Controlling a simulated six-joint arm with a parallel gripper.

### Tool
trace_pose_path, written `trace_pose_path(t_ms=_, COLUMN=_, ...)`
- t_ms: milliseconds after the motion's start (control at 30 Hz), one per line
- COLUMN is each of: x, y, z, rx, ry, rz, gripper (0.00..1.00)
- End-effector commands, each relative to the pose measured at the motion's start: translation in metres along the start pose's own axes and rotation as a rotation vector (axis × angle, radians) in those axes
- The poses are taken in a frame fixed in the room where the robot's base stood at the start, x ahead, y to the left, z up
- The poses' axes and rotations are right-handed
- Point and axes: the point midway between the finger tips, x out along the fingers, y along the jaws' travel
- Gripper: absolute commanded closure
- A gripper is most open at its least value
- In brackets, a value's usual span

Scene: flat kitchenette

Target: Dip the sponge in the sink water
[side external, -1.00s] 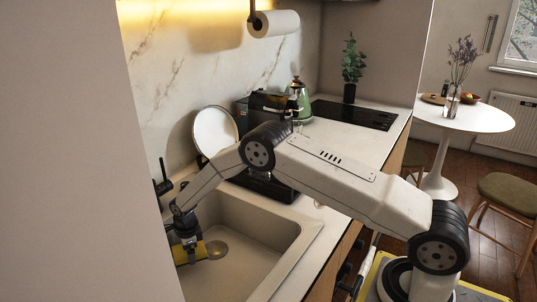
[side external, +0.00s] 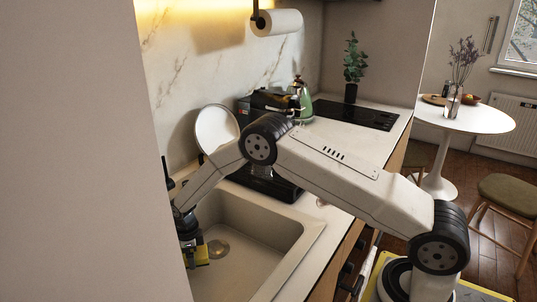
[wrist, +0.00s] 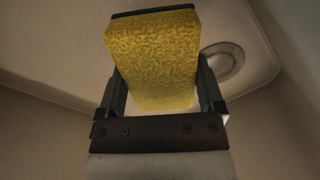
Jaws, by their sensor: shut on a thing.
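The yellow sponge (wrist: 153,62) has a dark layer along its far edge in the wrist view. My gripper (wrist: 158,88) is shut on it, with one finger on each side. In the side external view the sponge (side external: 201,256) and my gripper (side external: 190,245) are low inside the beige sink (side external: 262,219), at its left side. The drain (side external: 218,248) is just right of the sponge; it also shows in the wrist view (wrist: 224,60). I cannot make out a water surface, nor whether the sponge touches the sink floor.
The sink walls stand close around my gripper. A white plate (side external: 216,128) stands upright in the rack behind the sink. A green kettle (side external: 302,100) and a black cooktop (side external: 355,114) are further back on the counter. The sink's right half is empty.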

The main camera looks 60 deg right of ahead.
Motion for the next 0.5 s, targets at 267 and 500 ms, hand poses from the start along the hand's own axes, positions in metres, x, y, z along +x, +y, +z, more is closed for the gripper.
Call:
trace_pose_path(t_ms=267, x=-0.009, y=0.001, z=-0.004, rx=0.020, ry=0.007, rz=0.007, gripper=0.61)
trace_pose_path(t_ms=500, x=-0.023, y=0.001, z=-0.004, rx=0.016, ry=0.009, rz=0.008, gripper=0.61)
